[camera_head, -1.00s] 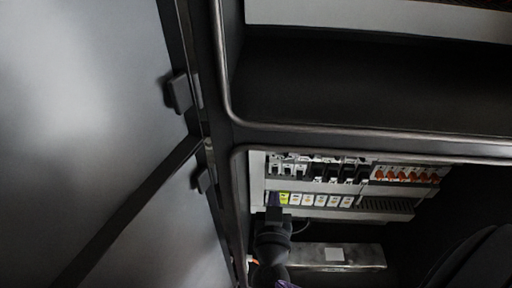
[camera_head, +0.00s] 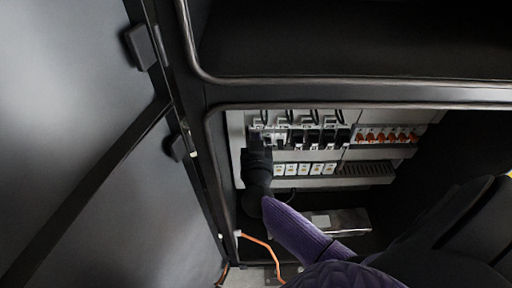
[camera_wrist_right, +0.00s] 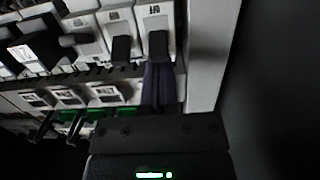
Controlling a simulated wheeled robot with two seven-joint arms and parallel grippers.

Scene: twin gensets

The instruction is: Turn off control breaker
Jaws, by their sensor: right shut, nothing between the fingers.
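Inside the open cabinet, an upper row of breakers (camera_head: 310,137) runs along a rail. White breakers with black toggles are at its left end. I cannot read which one is the control breaker. My right gripper (camera_head: 257,139) is at this left end and hides part of it. In the right wrist view, my purple fingers (camera_wrist_right: 160,82) are shut and empty, just below the black toggle of the end white breaker (camera_wrist_right: 153,18). Whether they touch it is unclear. A second white breaker (camera_wrist_right: 117,17) stands beside it. My left gripper is out of view.
Orange-toggled units (camera_head: 388,136) are at the right of the row. A lower row of white modules (camera_head: 305,169) lies beneath. The cabinet's dark frame edge (camera_head: 214,150) and open door (camera_head: 80,150) are close on the left. An orange cable (camera_head: 262,243) hangs below.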

